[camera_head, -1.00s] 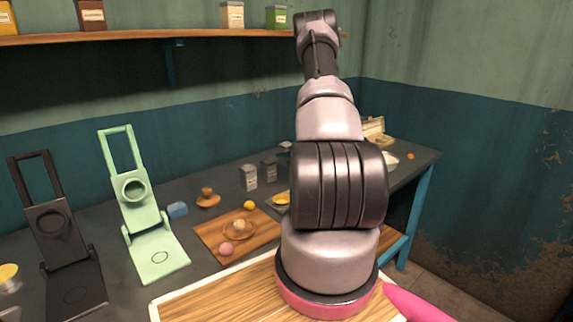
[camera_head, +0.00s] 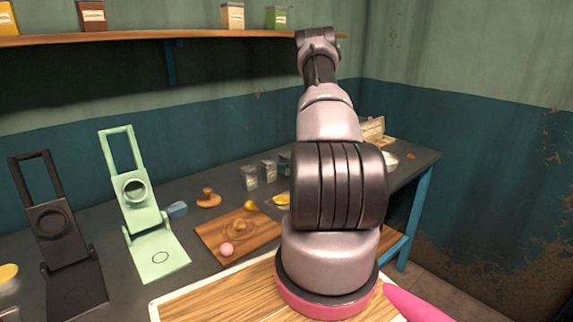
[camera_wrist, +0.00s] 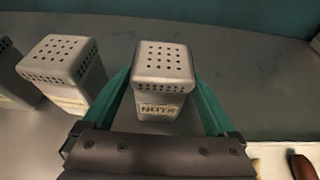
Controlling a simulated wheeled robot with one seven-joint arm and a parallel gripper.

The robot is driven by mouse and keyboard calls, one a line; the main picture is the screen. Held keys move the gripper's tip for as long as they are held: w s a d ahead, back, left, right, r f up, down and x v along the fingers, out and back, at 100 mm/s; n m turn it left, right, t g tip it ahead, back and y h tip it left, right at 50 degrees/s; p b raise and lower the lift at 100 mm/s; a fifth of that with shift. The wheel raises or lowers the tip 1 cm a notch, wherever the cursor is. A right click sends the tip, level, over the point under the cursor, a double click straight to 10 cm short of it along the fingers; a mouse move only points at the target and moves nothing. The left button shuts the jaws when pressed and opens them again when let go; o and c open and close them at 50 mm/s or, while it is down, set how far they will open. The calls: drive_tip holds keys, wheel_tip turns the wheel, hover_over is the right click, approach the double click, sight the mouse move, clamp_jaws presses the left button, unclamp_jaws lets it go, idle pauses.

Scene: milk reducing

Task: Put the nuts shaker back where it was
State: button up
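The nuts shaker (camera_wrist: 163,75) is a grey block-shaped shaker with a perforated top and a label reading NUTS, upright in the wrist view. My gripper (camera_wrist: 164,88) has one teal finger along each side of it, and the fingertips look close against its sides. In the head view my arm hides the gripper. The shaker's base is not clear, so I cannot tell whether it touches the table.
A similar grey shaker (camera_wrist: 62,72) stands just left, with another partly cut off beyond it. In the head view two grey shakers (camera_head: 249,178) (camera_head: 269,170) stand on the dark table by the wall. A wooden board (camera_head: 210,237) lies nearer. Table right of the nuts shaker is clear.

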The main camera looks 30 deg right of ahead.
drive_tip(key=shift+r, duration=0.1)
drive_tip(key=shift+s+d+r, duration=0.1)
drive_tip(key=shift+s+r, duration=0.05)
drive_tip(key=shift+s, duration=0.05)
drive_tip(key=v, duration=1.1)
drive_tip(key=shift+s, duration=0.1)
drive_tip(key=s+a+r+n+g+y, duration=0.1)
drive_tip(key=a+r+n+g+y, duration=0.5)
drive_tip(key=a+r+n, duration=1.25)
drive_tip(key=s+a+r+n+h, duration=0.3)
drive_tip(key=s+a+r+n, duration=0.3)
drive_tip(key=s, duration=0.5)
drive_tip(key=s+a+r+n+h, duration=0.2)
drive_tip(key=s+a+r+n, duration=0.4)
drive_tip(key=s+a+r, duration=0.5)
drive_tip(key=shift+s+r+h, duration=0.4)
drive_tip(key=shift+s+r, duration=0.3)
drive_tip(key=shift+s, duration=0.05)
